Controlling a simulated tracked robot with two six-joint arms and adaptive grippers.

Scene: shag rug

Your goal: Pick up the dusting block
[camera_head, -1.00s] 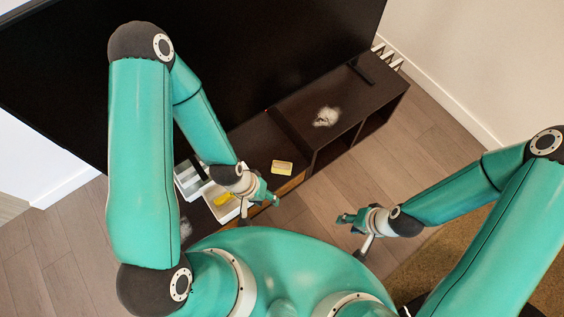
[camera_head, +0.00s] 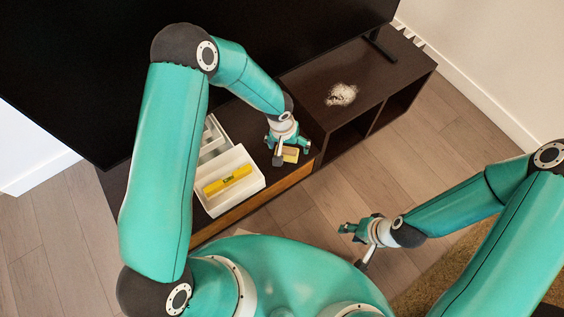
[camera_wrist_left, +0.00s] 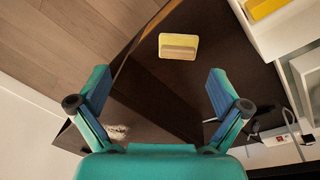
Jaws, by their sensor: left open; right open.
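The dusting block (camera_head: 291,155) is a small yellow block with a tan strip. It lies on the lower dark top of the TV cabinet. In the left wrist view the block (camera_wrist_left: 179,46) sits ahead of the fingers, near the cabinet's edge. My left gripper (camera_head: 283,145) is over the block in the head view and partly hides it. In the left wrist view its two fingers (camera_wrist_left: 159,88) are spread wide with nothing between them. My right gripper (camera_head: 352,232) is open and empty above the floor, away from the cabinet.
A white tray (camera_head: 257,183) with a yellow item (camera_head: 228,180) stands left of the block. A pale dust pile (camera_head: 342,94) and a dark bar (camera_head: 380,50) lie on the cabinet's raised part. The large black TV (camera_head: 100,60) stands behind.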

